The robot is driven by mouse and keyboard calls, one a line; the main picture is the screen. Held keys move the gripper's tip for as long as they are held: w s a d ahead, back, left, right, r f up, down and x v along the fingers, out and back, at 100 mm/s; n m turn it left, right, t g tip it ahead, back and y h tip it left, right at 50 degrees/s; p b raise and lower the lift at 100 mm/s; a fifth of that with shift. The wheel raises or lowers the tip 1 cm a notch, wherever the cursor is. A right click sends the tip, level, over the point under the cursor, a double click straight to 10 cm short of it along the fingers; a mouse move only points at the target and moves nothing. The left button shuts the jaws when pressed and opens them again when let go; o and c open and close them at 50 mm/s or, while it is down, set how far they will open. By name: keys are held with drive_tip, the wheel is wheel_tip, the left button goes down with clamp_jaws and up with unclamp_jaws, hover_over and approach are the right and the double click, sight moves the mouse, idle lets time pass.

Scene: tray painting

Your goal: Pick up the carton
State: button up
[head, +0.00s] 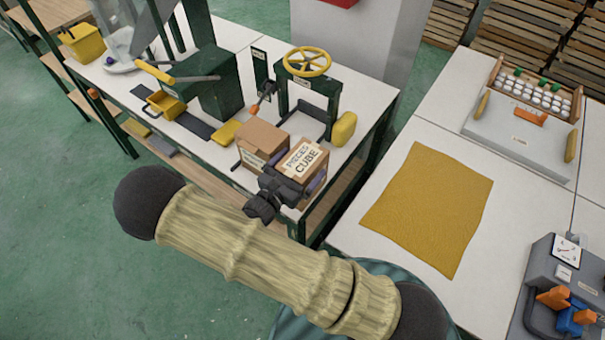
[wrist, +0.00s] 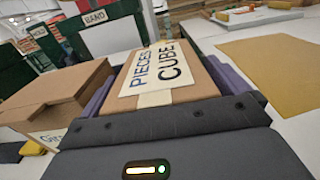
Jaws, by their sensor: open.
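A brown carton with a white label reading "PIECES CUBE" (head: 305,160) stands on the white bench near its front corner. In the wrist view this carton (wrist: 165,74) is straight ahead, between the purple finger pads of my gripper (wrist: 168,95). The pads are at its left and right sides; I cannot tell whether they touch it. My gripper (head: 291,187) is at the near side of the carton in the head view, partly covering it. A second brown carton (head: 262,138) stands close beside it on the left; it also shows in the wrist view (wrist: 58,88).
A green press with a yellow wheel (head: 306,62) stands behind the cartons, with a yellow block (head: 344,128) beside it. A yellow mat (head: 428,208) lies on the right table. A grey device with orange and blue parts (head: 562,292) stands at the lower right.

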drive_tip(key=shift+c, duration=0.4)
drive_tip(key=c, duration=1.9)
drive_tip(key=shift+r, duration=0.1)
wheel_tip(320, 180, up, 10)
drive_tip(key=shift+f, duration=0.1)
